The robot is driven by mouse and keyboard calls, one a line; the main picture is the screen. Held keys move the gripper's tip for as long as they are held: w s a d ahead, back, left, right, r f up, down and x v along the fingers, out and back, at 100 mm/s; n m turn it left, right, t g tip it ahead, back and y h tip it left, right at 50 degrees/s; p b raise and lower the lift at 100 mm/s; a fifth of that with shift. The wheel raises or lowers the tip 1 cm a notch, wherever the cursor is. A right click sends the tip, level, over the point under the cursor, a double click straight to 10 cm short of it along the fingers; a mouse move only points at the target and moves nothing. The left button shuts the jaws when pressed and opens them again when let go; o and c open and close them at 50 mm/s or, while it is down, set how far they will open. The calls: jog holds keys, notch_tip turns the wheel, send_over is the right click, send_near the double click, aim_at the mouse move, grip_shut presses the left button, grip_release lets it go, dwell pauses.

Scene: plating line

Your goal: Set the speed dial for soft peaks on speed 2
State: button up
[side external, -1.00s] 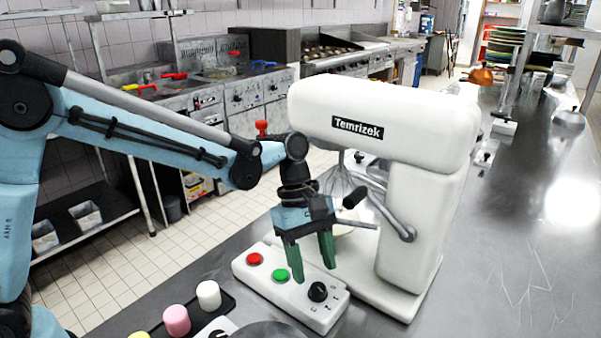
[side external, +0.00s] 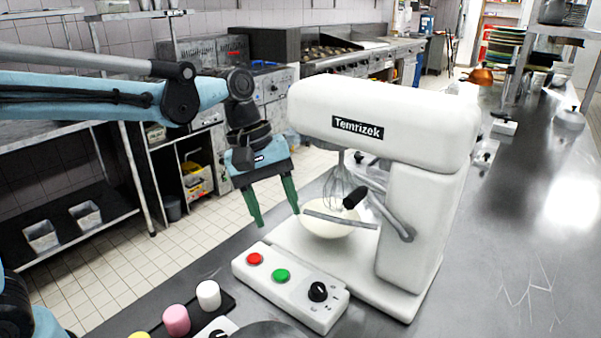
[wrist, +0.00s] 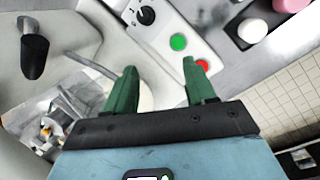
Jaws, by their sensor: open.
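The black speed dial (side external: 317,292) sits at the right end of the white control box (side external: 300,309) in front of the mixer. It carries a light pointer mark and has small markings beside it, too small to read in the side view. The dial also shows at the top of the wrist view (wrist: 146,16). A green button (side external: 281,276) and a red button (side external: 254,259) are on the same box. My gripper (side external: 274,220) has green fingers spread apart with nothing between them. It hangs above and behind the box, left of the bowl, clear of the dial.
The white Temrizek mixer (side external: 385,125) stands behind the box, with a whisk (side external: 337,183) over a pale bowl (side external: 328,228). A black-tipped lever (side external: 354,200) projects near the bowl. Pink (side external: 176,319) and white (side external: 208,294) cylinders stand on a dark tray at front left.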

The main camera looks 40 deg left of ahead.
jog(key=s+a+f+m+t+y, duration=0.3)
jog(key=s+a+m+t, duration=0.3)
jog(key=s+a+m, duration=0.2)
jog(key=shift+a+m, duration=0.8)
jog(key=shift+m, duration=0.3)
jog(key=shift+s+f, duration=0.1)
jog(key=shift+s, duration=0.05)
jog(key=shift+c, duration=0.2)
